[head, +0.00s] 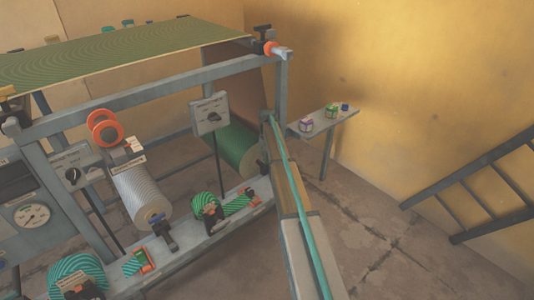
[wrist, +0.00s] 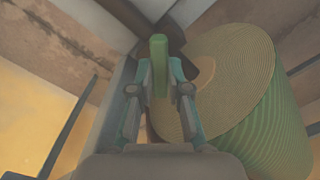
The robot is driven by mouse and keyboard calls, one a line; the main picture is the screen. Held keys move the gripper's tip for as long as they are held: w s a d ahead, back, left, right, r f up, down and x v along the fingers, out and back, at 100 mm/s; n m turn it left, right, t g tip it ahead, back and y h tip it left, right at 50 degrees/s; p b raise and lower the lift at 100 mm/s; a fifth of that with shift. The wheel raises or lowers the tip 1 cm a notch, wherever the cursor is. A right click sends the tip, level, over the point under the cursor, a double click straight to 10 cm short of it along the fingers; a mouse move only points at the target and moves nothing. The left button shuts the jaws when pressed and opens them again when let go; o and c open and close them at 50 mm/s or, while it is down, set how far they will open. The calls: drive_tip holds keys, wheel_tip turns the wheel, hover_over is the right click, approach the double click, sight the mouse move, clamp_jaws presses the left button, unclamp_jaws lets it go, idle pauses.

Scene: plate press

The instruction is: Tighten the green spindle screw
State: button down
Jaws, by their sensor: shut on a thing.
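In the wrist view my gripper (wrist: 158,78) has its two teal fingers closed on the sides of an upright green piece (wrist: 158,52), which I take to be the green spindle screw. Its top stands out beyond the fingertips. In the head view my arm reaches from the bottom edge up to the press frame, and I cannot make out the fingers or the screw there.
A large green roll (wrist: 285,125) lies close to the right of my fingers; it seems to be the green roll (head: 232,148) under the frame. The press frame (head: 150,95) stands left. A small shelf (head: 335,122) with small boxes and a ladder-like rack (head: 480,190) stand right.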

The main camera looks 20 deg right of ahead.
sight(267, 158)
drive_tip(key=m+p, duration=0.4)
drive_tip(key=shift+r+m, duration=0.2)
drive_tip(key=shift+m, duration=0.1)
drive_tip(key=shift+f+m+p, duration=0.15)
drive_tip(key=shift+m+p, duration=1.15)
drive_tip(key=shift+m, duration=1)
drive_tip(key=c, duration=1.1)
unclamp_jaws()
wheel_tip(267, 158, up, 12)
